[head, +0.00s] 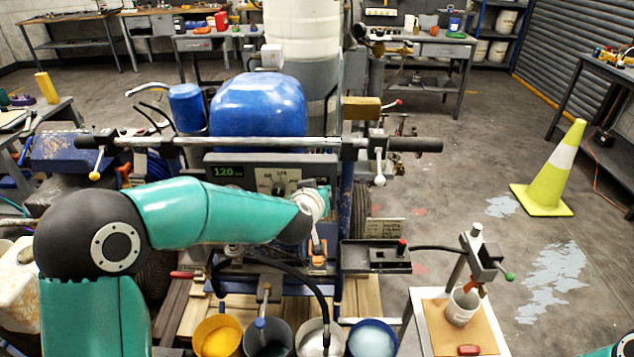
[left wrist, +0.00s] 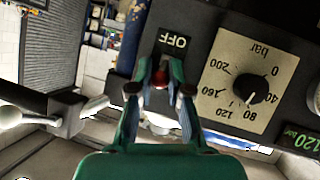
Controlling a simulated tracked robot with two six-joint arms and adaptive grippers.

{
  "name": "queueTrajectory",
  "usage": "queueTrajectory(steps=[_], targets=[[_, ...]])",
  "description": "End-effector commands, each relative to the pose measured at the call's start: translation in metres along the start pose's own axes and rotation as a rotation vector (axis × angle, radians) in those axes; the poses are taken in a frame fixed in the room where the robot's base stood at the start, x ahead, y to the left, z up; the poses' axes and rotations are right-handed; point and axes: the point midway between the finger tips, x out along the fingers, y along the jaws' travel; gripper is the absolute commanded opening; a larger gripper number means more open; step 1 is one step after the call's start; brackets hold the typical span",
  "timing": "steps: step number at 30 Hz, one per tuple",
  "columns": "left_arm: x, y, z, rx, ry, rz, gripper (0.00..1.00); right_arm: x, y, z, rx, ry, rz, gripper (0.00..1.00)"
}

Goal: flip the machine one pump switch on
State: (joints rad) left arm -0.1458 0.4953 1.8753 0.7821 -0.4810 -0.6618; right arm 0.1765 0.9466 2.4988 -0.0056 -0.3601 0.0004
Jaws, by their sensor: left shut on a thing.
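The line striper's control panel (head: 245,160) faces me in the head view, with a lit 120 display (head: 228,171). In the left wrist view the picture is upside down. It shows the OFF label (left wrist: 173,41) and a small red-tipped switch (left wrist: 160,77) beside it. My left gripper (left wrist: 161,84) has its fingertips around this switch, shut on it. Fingers and wrist hide most of the lever, so I cannot tell its exact tilt. In the head view my left forearm and wrist cover the switch. My right gripper is out of view.
A bar dial (left wrist: 252,96) sits beside the switch on the panel. The handlebar (head: 230,141) crosses above the panel. Paint buckets (head: 372,338) stand below, and a small stand with a cup (head: 462,306) is at right. A yellow-green cone (head: 550,180) stands on the floor.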

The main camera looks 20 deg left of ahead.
Motion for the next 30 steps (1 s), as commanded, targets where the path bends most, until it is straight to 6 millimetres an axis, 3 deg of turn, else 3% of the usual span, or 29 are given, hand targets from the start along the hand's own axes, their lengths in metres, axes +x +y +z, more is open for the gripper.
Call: queueTrajectory(steps=[14, 15, 19, 30], targets=[[0.0011, -0.0015, 0.0009, -0.003, -0.010, -0.004, 0.00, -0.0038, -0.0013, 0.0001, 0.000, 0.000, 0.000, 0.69], [0.0011, -0.0015, 0.0010, -0.003, -0.011, -0.004, 0.21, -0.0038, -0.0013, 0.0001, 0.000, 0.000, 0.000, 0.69], [0.0010, -0.0011, 0.0010, -0.003, -0.011, -0.004, 0.42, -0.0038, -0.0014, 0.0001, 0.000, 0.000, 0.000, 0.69], [-0.0018, 0.0001, 0.0002, -0.002, -0.010, -0.002, 0.44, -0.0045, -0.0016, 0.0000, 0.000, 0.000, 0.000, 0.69]])
